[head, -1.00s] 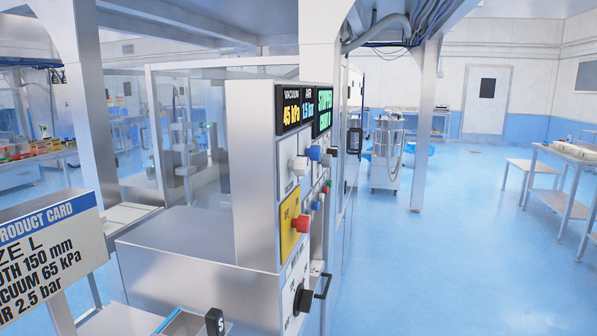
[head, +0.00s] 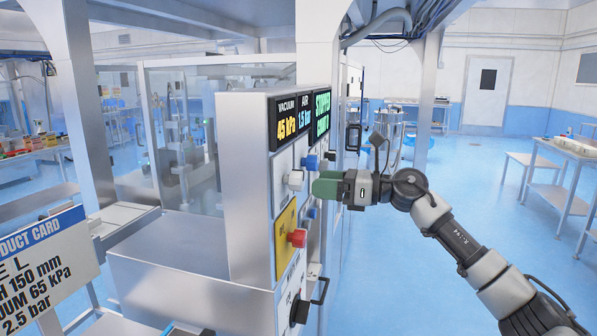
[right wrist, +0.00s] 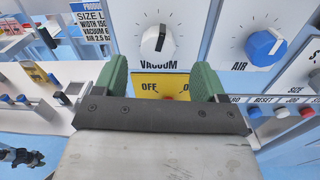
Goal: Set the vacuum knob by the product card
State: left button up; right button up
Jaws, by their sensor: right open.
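The white vacuum knob (head: 295,180) is on the side panel of the machine. In the right wrist view the vacuum knob (right wrist: 158,43) shows a dark pointer line directed up, above the label VACUUM. The vacuum display (head: 286,122) reads 45 kPa. The product card (head: 45,262) at the left is partly cut off; its vacuum line ends in 65 kPa. My right gripper (head: 324,188) has green fingers and is open and empty in front of the panel, close to the vacuum knob. In the right wrist view the knob lies ahead between the fingers, apart from them. My left gripper is out of view.
The blue air knob (right wrist: 265,47) is right of the vacuum knob. Below is a yellow panel (head: 286,238) with a red knob (head: 297,238). A black knob (head: 299,310) and a handle (head: 320,289) stick out lower down.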

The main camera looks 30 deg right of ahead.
aim_at(303, 179)
jog(key=x, duration=0.1)
jog(key=p+x, duration=0.1)
jog(key=x, duration=0.1)
jog(key=p+x, duration=0.1)
jog(key=shift+w+a+r, duration=0.1)
jog(key=shift+a+r, duration=0.2)
jog(key=shift+w+a+f, duration=0.25)
jog(key=shift+w+a, duration=0.15)
jog(key=shift+w, duration=0.2)
jog(key=shift+s, duration=0.1)
jog(key=shift+c, duration=0.5)
jog(key=c, duration=0.8)
jog(key=shift+c, duration=0.2)
